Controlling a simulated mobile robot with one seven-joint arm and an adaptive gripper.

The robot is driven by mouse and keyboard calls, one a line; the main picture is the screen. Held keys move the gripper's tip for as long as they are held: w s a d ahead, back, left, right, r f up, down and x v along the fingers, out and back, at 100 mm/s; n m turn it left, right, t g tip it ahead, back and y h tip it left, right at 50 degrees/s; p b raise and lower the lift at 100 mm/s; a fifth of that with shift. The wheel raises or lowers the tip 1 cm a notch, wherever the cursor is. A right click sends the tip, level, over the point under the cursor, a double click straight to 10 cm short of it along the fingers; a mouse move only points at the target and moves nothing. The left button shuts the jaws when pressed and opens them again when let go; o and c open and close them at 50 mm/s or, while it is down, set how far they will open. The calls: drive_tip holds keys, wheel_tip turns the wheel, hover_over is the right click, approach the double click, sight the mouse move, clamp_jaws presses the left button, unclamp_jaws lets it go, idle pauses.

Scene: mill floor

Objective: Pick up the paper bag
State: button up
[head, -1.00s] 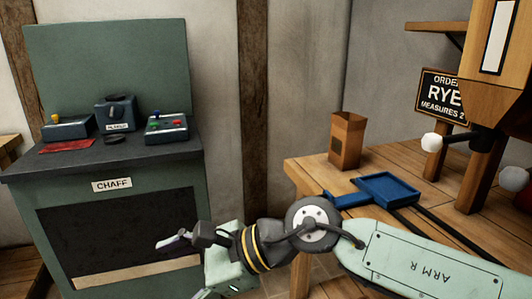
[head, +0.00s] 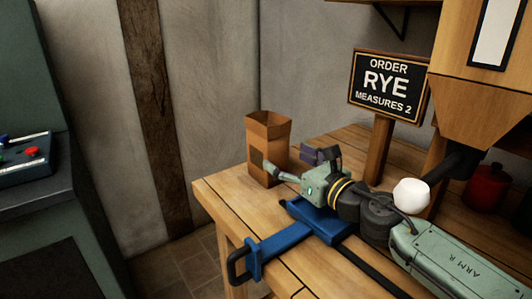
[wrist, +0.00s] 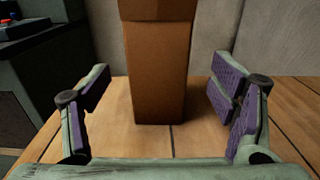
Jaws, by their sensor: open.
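The paper bag (head: 268,149) is brown, open at the top and upright on the wooden table, near its left back edge. In the wrist view the bag (wrist: 158,75) stands ahead, between the lines of the two fingers, with its top cut off by the frame. My gripper (head: 300,167) is open and empty, just in front of the bag. In the wrist view my gripper (wrist: 160,100) shows its purple pads spread wide on either side, with a gap to the bag on both sides. Whether the fingertips reach past the bag's front face is hard to tell.
A sign reading RYE (head: 388,85) stands behind on a post. A wooden hopper (head: 485,90) and a red pot (head: 486,187) are at right. A green cabinet is at left.

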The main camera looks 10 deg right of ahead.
sight(279, 152)
drive_tip(key=x, duration=0.3)
drive_tip(key=shift+r, duration=0.1)
drive_tip(key=shift+w+a+r+p, duration=0.2)
drive_tip(key=shift+w+p, duration=0.05)
drive_tip(key=shift+p, duration=0.25)
drive_tip(key=x, duration=0.1)
drive_tip(key=p+x, duration=0.1)
drive_tip(key=x, duration=0.1)
drive_tip(key=shift+w+a+r, duration=0.2)
drive_tip(key=shift+w+r, duration=0.05)
drive_tip(key=shift+r, duration=0.15)
drive_tip(key=shift+w+a+f+p, duration=0.15)
drive_tip(key=shift+w+p, duration=0.15)
drive_tip(key=shift+w, duration=0.15)
drive_tip(key=shift+c, duration=0.5)
drive_tip(key=c, duration=1.1)
drive_tip(key=shift+c, duration=0.2)
